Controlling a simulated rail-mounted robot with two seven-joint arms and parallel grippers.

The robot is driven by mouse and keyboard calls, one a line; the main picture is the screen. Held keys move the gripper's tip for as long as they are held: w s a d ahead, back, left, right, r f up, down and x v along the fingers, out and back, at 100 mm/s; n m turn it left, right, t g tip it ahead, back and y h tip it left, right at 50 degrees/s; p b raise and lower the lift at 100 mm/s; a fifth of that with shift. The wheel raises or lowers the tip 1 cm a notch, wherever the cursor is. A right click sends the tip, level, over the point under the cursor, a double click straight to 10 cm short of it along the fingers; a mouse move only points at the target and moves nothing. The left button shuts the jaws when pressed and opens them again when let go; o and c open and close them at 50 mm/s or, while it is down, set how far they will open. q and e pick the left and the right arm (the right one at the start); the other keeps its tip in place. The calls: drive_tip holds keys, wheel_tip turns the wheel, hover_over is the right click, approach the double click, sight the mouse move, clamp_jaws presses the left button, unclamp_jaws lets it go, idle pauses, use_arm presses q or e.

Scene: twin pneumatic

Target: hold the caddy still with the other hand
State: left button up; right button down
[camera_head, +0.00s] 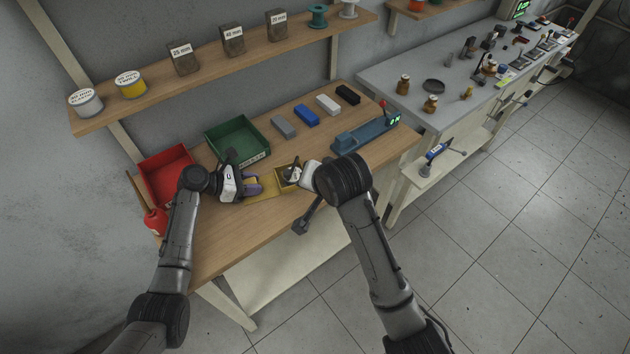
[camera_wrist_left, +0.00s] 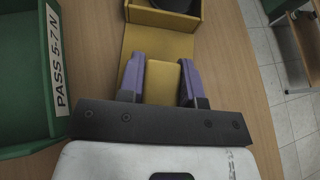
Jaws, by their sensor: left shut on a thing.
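The caddy is yellow, with a small box part (camera_head: 285,187) and a flat plate running left from it on the wooden table. In the left wrist view the caddy's plate (camera_wrist_left: 155,42) leads to the box, which holds something dark. My left gripper (camera_head: 254,186) is shut on a yellow tab of the caddy. Its purple fingers (camera_wrist_left: 161,75) press on both sides of that tab. My right gripper (camera_head: 292,175) is at the caddy's box from the right. Its fingers are mostly hidden, so its opening and any hold cannot be made out.
A green bin (camera_head: 237,136), labelled PASS in the left wrist view, and a red bin (camera_head: 165,174) stand behind and left. Several coloured blocks and a blue device (camera_head: 366,134) with a green display lie to the back right. The front left tabletop is clear.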

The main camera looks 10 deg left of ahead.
use_arm(q)
drive_tip(key=o, duration=0.8)
drive_tip(key=shift+a, duration=0.1)
